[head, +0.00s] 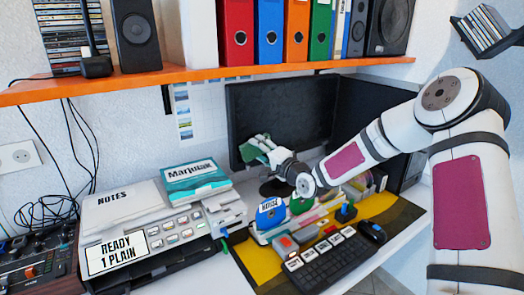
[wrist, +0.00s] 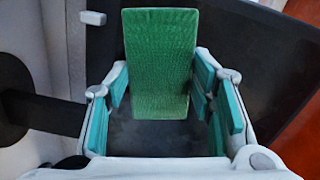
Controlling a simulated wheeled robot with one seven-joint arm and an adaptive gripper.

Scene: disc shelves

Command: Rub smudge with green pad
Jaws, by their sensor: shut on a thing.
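The green pad (wrist: 158,65) is a textured rectangle that stands between the fingers of my gripper (wrist: 160,95) in the wrist view. My gripper (head: 258,148) is shut on it. In the head view the pad (head: 249,153) is a small green patch at the gripper's tip, in front of the left part of a dark monitor (head: 290,105). The dark screen (wrist: 265,65) also lies behind the pad in the wrist view. I cannot tell whether the pad touches the screen. I cannot make out the smudge; the pad and gripper hide part of the screen.
A printer (head: 150,235) with a teal Marquisk box (head: 195,180) stands left of the monitor. A keyboard (head: 330,262), a blue disc item (head: 270,213) and books crowd the desk below my arm. An orange shelf (head: 180,76) with binders runs above.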

